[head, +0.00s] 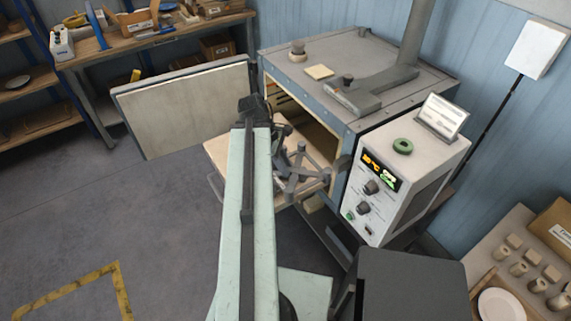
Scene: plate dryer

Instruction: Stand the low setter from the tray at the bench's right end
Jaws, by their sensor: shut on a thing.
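My gripper (281,130) is at the far end of my arm, at the mouth of the open dryer (335,55). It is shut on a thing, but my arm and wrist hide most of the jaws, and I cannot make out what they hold. Below and right of it, a grey cross-shaped frame (299,172) stands at a pale shelf (222,153) in the opening. At the bottom right, a tray (476,299) with a white plate (500,305) lies on a bench. Several small beige cylinders and blocks (518,268) stand beside the tray. I cannot tell which piece is the low setter.
The dryer door (185,105) stands open on the left. A white control box (405,185) with a lit display juts out right of the opening. A cluttered workbench (155,38) and shelves line the back left. The floor (125,215) at the left is clear.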

